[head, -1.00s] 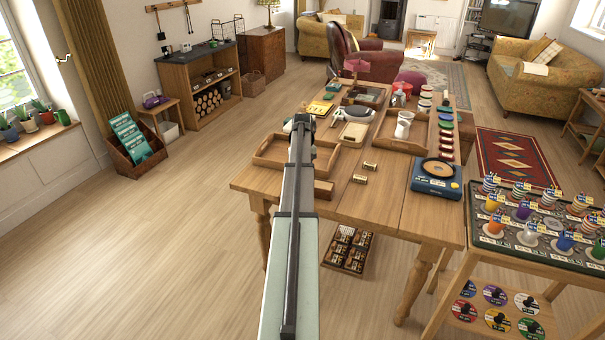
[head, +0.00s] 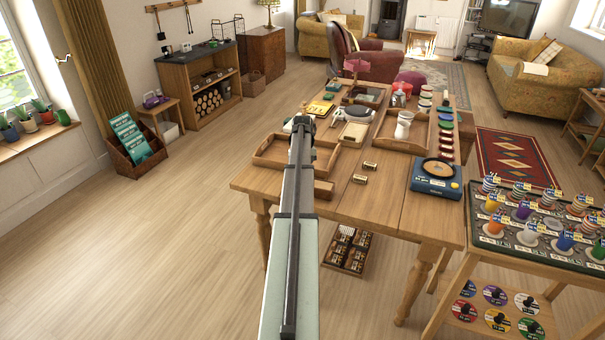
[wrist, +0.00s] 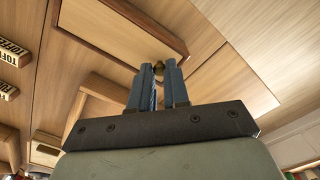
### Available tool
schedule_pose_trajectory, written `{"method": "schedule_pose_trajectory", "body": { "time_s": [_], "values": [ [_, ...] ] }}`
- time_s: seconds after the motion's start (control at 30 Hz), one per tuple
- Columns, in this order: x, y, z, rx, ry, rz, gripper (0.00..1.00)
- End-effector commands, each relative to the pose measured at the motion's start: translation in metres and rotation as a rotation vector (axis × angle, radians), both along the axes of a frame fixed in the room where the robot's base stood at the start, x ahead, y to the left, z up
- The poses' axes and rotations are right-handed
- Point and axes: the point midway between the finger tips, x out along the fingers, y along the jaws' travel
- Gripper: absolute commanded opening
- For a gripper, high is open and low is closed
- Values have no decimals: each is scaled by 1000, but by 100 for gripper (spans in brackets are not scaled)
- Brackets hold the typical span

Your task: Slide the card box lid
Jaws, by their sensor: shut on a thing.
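The card box shows in the wrist view as a long, pale wooden lid (wrist: 115,30) with a darker edge. A small round brass knob (wrist: 158,68) sits by the lid's lower right end. My gripper (wrist: 158,80) is shut on the knob, one blue-grey finger on each side of it. In the head view a wooden box (head: 324,190), likely the same one, lies near the table's front edge, partly behind my arm. I cannot tell how far the lid is open.
An empty-looking wooden tray (head: 268,160) is beside my arm on the table (head: 345,210). A blue scale (head: 436,180) is farther right. Open floor lies left.

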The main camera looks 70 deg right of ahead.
Motion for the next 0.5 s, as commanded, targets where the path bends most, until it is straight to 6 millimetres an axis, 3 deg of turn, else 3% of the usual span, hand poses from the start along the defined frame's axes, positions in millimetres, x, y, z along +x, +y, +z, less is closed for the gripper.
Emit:
{"method": "schedule_pose_trajectory", "body": {
  "time_s": [0.37,0.5],
  "values": [
    [2,0,0,0,0,0,0],
    [20,0,0,0,0,2,0]
  ]
}}
